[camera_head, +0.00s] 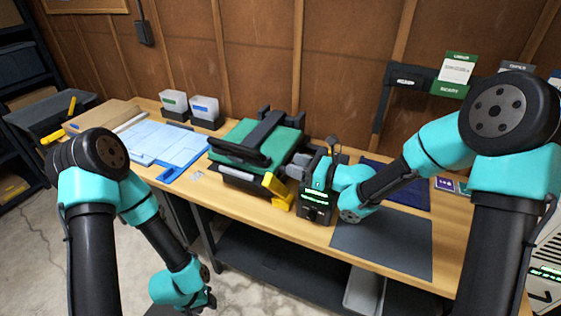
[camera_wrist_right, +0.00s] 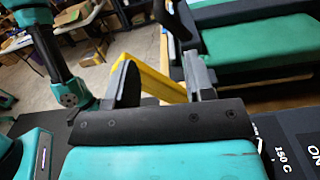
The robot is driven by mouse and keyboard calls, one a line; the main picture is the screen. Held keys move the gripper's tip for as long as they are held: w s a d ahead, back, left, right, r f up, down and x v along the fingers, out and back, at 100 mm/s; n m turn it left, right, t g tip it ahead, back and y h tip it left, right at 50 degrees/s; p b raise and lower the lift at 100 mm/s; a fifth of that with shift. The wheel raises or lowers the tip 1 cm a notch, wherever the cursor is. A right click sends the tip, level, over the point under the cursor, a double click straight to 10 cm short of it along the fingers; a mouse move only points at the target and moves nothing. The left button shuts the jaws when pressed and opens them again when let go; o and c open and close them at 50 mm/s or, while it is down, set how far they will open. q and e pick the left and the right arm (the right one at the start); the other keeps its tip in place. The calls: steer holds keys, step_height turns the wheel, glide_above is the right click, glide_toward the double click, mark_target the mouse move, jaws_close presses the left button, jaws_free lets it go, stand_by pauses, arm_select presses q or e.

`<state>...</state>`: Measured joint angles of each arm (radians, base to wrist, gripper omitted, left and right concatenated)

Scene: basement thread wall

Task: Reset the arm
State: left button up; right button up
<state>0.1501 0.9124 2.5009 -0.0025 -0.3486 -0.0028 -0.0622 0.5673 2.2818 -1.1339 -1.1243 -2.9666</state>
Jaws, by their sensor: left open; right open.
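My right arm reaches in from the right. Its gripper (camera_head: 299,166) is beside the green heat press (camera_head: 262,141), near the press's yellow handle (camera_head: 277,189). In the right wrist view the jaws of this gripper (camera_wrist_right: 160,76) are apart and hold nothing. The yellow handle (camera_wrist_right: 162,86) shows between and beyond them, with a gap I cannot judge. My left gripper (camera_head: 205,299) hangs low in front of the table, near the bottom of the head view. It is open, small and partly hidden by its own wrist, and nothing shows in it.
A black control box (camera_head: 317,204) stands close by my right wrist. A dark grey mat (camera_head: 383,240) lies right of it. A blue-framed board (camera_head: 165,150) and two bins (camera_head: 204,110) are on the left of the wooden table. Open floor (camera_head: 135,258) lies around my left arm.

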steer(key=shift+v, duration=1.05)
